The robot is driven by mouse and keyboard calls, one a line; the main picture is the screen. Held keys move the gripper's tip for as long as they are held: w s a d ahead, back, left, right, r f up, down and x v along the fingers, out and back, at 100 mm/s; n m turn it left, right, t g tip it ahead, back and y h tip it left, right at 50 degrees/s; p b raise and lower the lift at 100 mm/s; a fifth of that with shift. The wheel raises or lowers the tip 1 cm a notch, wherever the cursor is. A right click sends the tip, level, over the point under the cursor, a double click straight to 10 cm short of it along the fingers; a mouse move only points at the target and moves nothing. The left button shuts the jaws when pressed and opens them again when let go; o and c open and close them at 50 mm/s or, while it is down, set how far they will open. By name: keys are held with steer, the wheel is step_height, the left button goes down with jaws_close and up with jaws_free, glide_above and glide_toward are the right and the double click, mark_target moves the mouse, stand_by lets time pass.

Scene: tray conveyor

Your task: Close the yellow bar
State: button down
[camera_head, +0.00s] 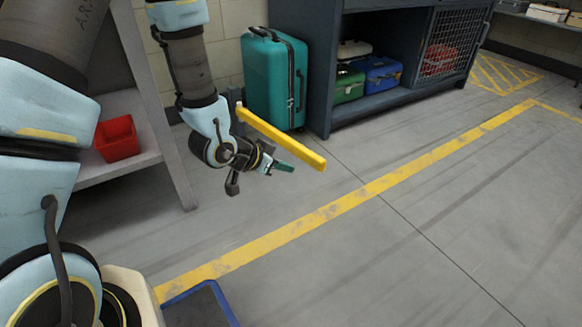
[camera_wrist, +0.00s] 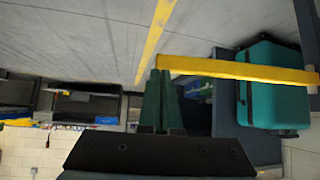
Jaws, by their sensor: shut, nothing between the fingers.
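The yellow bar (camera_head: 282,139) sticks out in the air from a grey post (camera_head: 234,100), sloping down to the right in the head view. In the wrist view the yellow bar (camera_wrist: 240,71) runs from the right edge to a free end near my fingertips. My gripper (camera_head: 288,168) is shut and empty, just below the bar in the head view. Its green fingers (camera_wrist: 157,92) lie together in the wrist view, with their tips close to the bar's free end. I cannot tell whether they touch it. My arm hides part of the post.
A teal suitcase (camera_head: 262,85) stands behind the bar, beside a dark shelf unit (camera_head: 325,85) holding several cases. A red bin (camera_head: 117,138) sits on a grey shelf at left. A blue-edged object (camera_head: 203,303) is at the bottom. The floor at right is clear, with a painted yellow line (camera_head: 370,190).

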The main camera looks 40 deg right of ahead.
mark_target(319, 168)
steer(key=shift+d+r+b+x, duration=0.3)
steer(key=shift+b+x, duration=0.35)
steer(key=shift+x, duration=1.25)
steer(key=shift+d+r+b+x, duration=0.3)
steer(key=shift+b+x, duration=0.35)
steer(key=shift+x, duration=1.25)
steer(key=shift+d+r+b+x, duration=0.3)
steer(key=shift+b+x, duration=0.35)
steer(key=shift+x, duration=1.3)
steer(key=shift+w, duration=0.1)
